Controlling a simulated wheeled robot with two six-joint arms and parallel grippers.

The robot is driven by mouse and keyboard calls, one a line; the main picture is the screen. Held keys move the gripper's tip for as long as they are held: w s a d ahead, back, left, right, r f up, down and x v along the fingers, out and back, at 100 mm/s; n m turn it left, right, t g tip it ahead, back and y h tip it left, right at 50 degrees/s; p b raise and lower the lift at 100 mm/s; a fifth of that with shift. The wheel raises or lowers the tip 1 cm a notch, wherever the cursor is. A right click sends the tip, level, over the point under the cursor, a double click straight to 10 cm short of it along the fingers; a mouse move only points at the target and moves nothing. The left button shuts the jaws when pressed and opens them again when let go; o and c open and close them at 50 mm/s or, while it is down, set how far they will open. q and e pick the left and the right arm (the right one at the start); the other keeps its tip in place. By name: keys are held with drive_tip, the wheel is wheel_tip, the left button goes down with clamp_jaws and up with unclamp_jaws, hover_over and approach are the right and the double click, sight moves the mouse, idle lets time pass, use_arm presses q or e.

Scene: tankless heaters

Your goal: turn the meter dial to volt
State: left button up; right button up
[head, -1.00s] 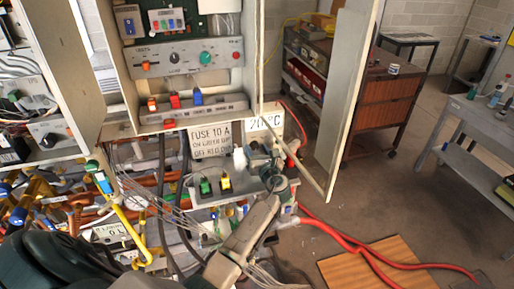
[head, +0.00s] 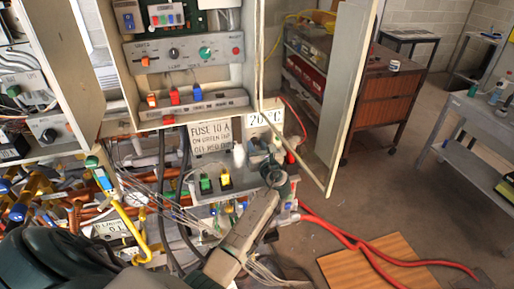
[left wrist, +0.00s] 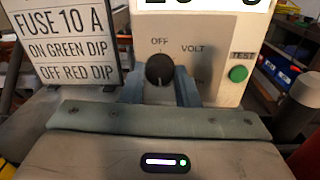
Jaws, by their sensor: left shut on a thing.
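The meter is a pale box with a display on top, seen in the head view (head: 262,119) and close up in the left wrist view (left wrist: 222,55). Its black round dial (left wrist: 160,69) has OFF printed above left and VOLT above right. A lower label is partly hidden. A green TEST button (left wrist: 238,74) is at the right. My left gripper (left wrist: 160,88) has its fingers on either side of the dial and is shut on it. It also shows in front of the meter in the head view (head: 272,160). I cannot read the dial's pointer clearly. My right gripper is not in view.
A fuse sign (head: 210,138) stands left of the meter. Green and yellow switches (head: 224,178) sit below it. An open cabinet door (head: 346,95) hangs to the right. Loose wires and pipes crowd the left.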

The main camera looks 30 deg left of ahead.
use_arm(q)
drive_tip(key=n+b, duration=0.2)
drive_tip(key=n, duration=0.1)
drive_tip(key=shift+f, duration=0.15)
drive_tip(key=n+b, duration=0.2)
drive_tip(key=n, duration=0.1)
drive_tip(key=shift+n+h, duration=0.3)
drive_tip(key=n+b, duration=0.3)
drive_tip(key=n, duration=0.1)
drive_tip(key=n+b, duration=0.3)
drive_tip(key=shift+n, duration=0.4)
drive_tip(key=n+b, duration=0.3)
drive_tip(key=n, duration=0.1)
drive_tip(key=shift+t+h, duration=0.3)
drive_tip(key=shift+n+b, duration=1)
drive_tip(key=shift+b, duration=0.05)
drive_tip(key=shift+n+b, duration=0.5)
drive_tip(key=shift+n, duration=0.2)
